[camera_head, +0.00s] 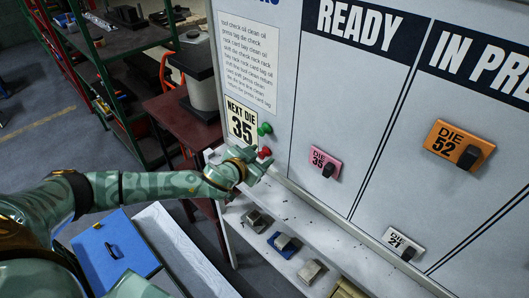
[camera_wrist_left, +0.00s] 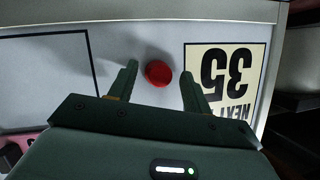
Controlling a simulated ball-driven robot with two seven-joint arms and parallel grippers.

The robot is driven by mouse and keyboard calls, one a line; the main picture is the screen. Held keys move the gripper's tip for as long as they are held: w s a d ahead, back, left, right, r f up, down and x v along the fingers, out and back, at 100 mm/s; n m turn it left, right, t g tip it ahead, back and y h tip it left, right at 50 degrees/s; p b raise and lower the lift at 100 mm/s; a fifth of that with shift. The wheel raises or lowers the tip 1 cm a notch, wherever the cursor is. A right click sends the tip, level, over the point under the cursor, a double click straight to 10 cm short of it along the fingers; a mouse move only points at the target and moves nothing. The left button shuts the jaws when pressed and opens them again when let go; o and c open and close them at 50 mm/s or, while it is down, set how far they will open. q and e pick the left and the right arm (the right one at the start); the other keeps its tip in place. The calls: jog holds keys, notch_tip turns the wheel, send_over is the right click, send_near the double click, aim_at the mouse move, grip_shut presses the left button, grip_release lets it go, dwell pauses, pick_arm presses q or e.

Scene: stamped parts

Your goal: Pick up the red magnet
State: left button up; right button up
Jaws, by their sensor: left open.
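The red magnet (camera_head: 265,152) is a small round knob on the white board, just below a green magnet and right of the "NEXT DIE 35" card. In the left wrist view the red magnet (camera_wrist_left: 158,73) lies between the two fingers, with a gap on each side. My left gripper (camera_head: 253,163) is open and close to the board at the magnet. It also shows in the left wrist view (camera_wrist_left: 160,78), its fingers apart and holding nothing. My right gripper is not in either view.
The "NEXT DIE 35" card (camera_head: 241,121) and the green magnet (camera_head: 264,129) are close by. A pink "DIE 35" tag (camera_head: 325,161) hangs to the right. Below, a ledge (camera_head: 300,237) carries several metal blocks. A blue case (camera_head: 115,258) lies at the lower left.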

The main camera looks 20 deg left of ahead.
pick_arm(q)
jog(key=shift+s, duration=0.15)
jog(key=c, duration=1)
jog(key=shift+c, duration=0.2)
jog(key=shift+s+a+r, duration=0.1)
jog(key=shift+s+r, duration=0.3)
jog(key=shift+r, duration=0.1)
jog(key=r+v, duration=0.1)
jog(key=v, duration=1.3)
jog(key=shift+r+b, duration=0.3)
jog(key=shift+r, duration=0.1)
jog(key=shift+s, duration=0.1)
jog(key=s, duration=0.1)
jog(key=s+a, duration=0.1)
jog(key=s, duration=0.2)
jog(key=shift+s+a, duration=0.35)
